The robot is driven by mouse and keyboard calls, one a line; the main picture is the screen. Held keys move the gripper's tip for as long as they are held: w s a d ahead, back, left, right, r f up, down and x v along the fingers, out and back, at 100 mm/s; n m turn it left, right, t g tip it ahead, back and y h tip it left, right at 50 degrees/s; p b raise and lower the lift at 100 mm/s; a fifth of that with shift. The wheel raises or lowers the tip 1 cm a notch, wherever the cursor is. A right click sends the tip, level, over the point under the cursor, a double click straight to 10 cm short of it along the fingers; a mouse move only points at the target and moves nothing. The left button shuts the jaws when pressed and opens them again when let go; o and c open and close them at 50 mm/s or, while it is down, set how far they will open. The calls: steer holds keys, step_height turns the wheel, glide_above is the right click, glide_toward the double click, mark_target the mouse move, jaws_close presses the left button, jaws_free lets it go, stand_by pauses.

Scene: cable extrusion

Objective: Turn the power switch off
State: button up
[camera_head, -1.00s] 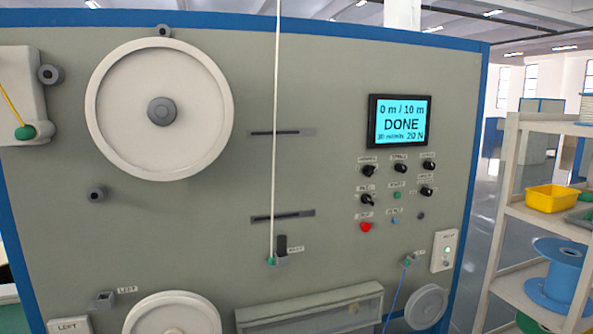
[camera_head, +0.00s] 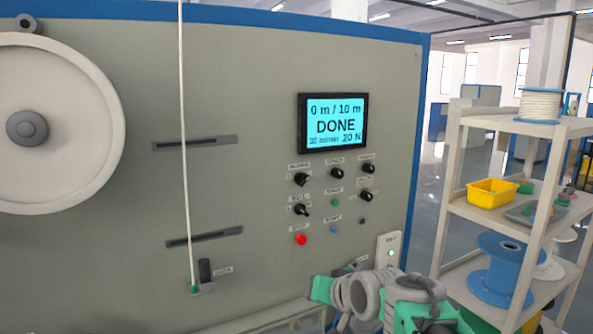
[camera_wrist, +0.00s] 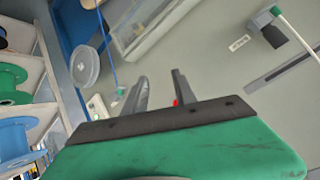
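The machine's control panel shows in the head view with several black knobs (camera_head: 301,179), a red button (camera_head: 301,239) and small green and blue buttons. A white switch plate (camera_head: 389,249) with a lit green spot is at the panel's right edge. It looks like the power switch, but its label is too small to read. My gripper (camera_wrist: 158,76) is open and empty in the wrist view, with its two dark fingers apart. In the head view my arm is at the lower right, just below the switch plate.
The screen (camera_head: 333,123) reads "0 m / 10 m DONE". A shelf (camera_head: 540,129) to the right holds a yellow bin (camera_head: 492,193) and a blue spool (camera_head: 500,268). A white cord (camera_head: 185,140) hangs on the left.

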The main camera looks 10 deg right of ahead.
steer(key=w+d+r+m+t+y+p, duration=0.1)
steer(key=w+r+t, duration=0.2)
steer(key=w+r, duration=0.5)
steer(key=m+t+y+p, duration=0.2)
steer(key=t, duration=0.2)
glide_toward(305, 181)
steer(key=w, duration=0.2)
steer(key=p+x, duration=0.2)
steer(key=x, duration=0.4)
steer(key=shift+w+a+r, duration=0.15)
steer(key=shift+a, duration=0.1)
steer(key=shift+w+a, duration=0.1)
steer(key=shift+w, duration=0.1)
steer(key=shift+c, duration=0.3)
jaws_close()
